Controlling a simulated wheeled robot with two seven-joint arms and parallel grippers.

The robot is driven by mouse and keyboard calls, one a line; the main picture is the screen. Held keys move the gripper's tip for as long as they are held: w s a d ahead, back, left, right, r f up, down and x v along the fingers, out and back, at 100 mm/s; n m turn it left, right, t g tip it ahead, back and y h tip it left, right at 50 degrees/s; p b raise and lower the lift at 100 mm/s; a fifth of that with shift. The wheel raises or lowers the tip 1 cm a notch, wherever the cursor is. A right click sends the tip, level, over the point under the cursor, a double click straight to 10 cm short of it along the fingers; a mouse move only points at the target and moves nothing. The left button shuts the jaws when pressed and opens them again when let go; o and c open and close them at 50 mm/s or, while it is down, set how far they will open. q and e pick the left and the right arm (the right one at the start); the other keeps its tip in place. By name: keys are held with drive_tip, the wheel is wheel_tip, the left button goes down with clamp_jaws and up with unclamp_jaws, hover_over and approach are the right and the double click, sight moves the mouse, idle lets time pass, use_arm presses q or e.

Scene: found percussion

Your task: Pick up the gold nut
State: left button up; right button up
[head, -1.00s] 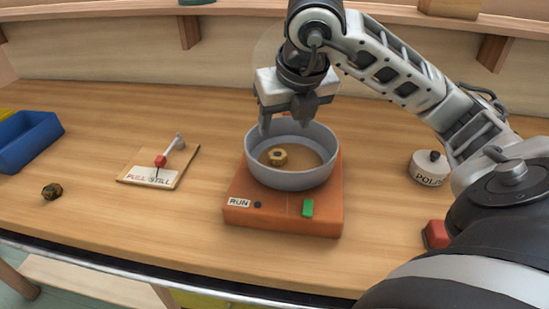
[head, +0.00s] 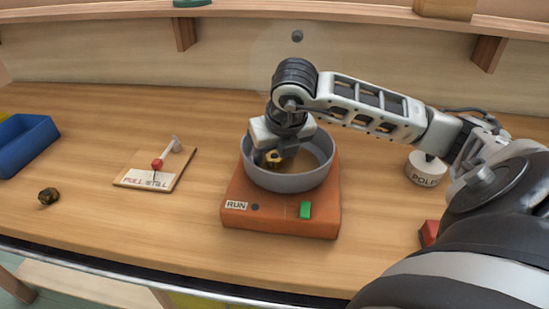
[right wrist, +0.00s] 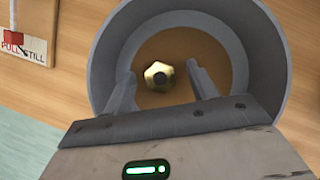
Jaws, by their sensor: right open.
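The gold nut (head: 274,158) lies in the round grey bowl (head: 290,183), which sits on an orange base (head: 272,222) marked RUN. In the right wrist view the nut (right wrist: 158,76) is a gold hexagon on the bowl's brown floor. My right gripper (right wrist: 160,80) is open, with its fingers reaching down into the bowl and one on each side of the nut. Gaps show between the nut and both fingers. In the head view the gripper (head: 268,156) partly covers the nut and the bowl's left side. My left gripper is not in view.
A board with a red-tipped lever marked PULL STILL (head: 155,178) lies left of the base. A dark nut (head: 48,196) and a blue bin (head: 25,145) are farther left. A white POLISH container (head: 427,170) and a red block (head: 429,234) are at right.

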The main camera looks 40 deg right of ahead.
sight(277, 159)
drive_tip(key=c, duration=1.1)
drive_tip(key=shift+c, duration=0.2)
drive_tip(key=shift+r, duration=0.1)
drive_tip(key=shift+r, duration=0.2)
drive_tip(key=v, duration=0.2)
drive_tip(key=b+v, duration=0.1)
drive_tip(key=shift+w+d+r, duration=0.1)
drive_tip(key=shift+w+r, duration=0.15)
drive_tip(key=shift+r, duration=0.1)
use_arm(q)
drive_tip(key=b, duration=0.1)
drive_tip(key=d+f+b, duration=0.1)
drive_tip(key=b, duration=0.1)
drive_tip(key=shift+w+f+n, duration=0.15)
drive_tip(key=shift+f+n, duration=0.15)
use_arm(e)
drive_tip(key=s+a+r, duration=0.3)
drive_tip(key=s+r, duration=0.5)
drive_tip(key=s, duration=0.4)
drive_tip(key=shift+s+r, duration=0.4)
